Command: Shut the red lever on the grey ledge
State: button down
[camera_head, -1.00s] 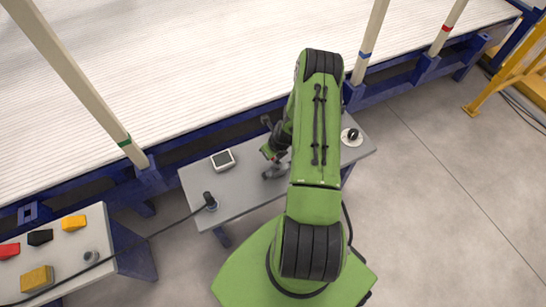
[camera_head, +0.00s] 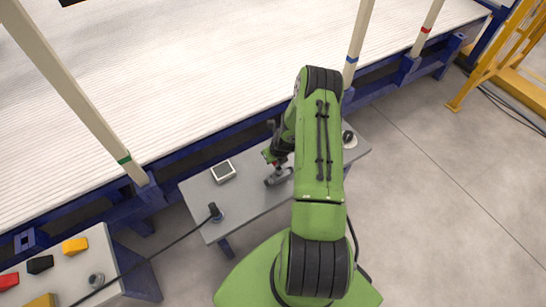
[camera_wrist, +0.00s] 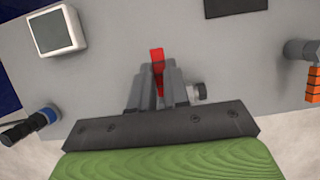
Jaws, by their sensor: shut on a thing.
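The grey ledge (camera_head: 250,199) runs beneath my arm in the head view. In the wrist view, its top (camera_wrist: 115,50) fills most of the background. My gripper (camera_wrist: 158,68) is shut on the red lever (camera_wrist: 157,54), with a finger on each side. The lever's upper end shows above the fingertips and a narrow red strip shows between them. Its base is hidden by the fingers.
A white-framed screen (camera_wrist: 55,31) and a black stick with a blue base (camera_wrist: 31,125) are left of my gripper. A grey fitting with an orange handle (camera_wrist: 313,85) is at right. A cable crosses near the stick.

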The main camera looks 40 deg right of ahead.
jog(key=c, duration=1.1)
grip_release()
jog(key=p+v, duration=0.4)
jog(key=v, duration=1.1)
jog(key=shift+s+r+p, duration=0.2)
jog(key=shift+r+p, duration=0.1)
jog(key=shift+r, duration=0.05)
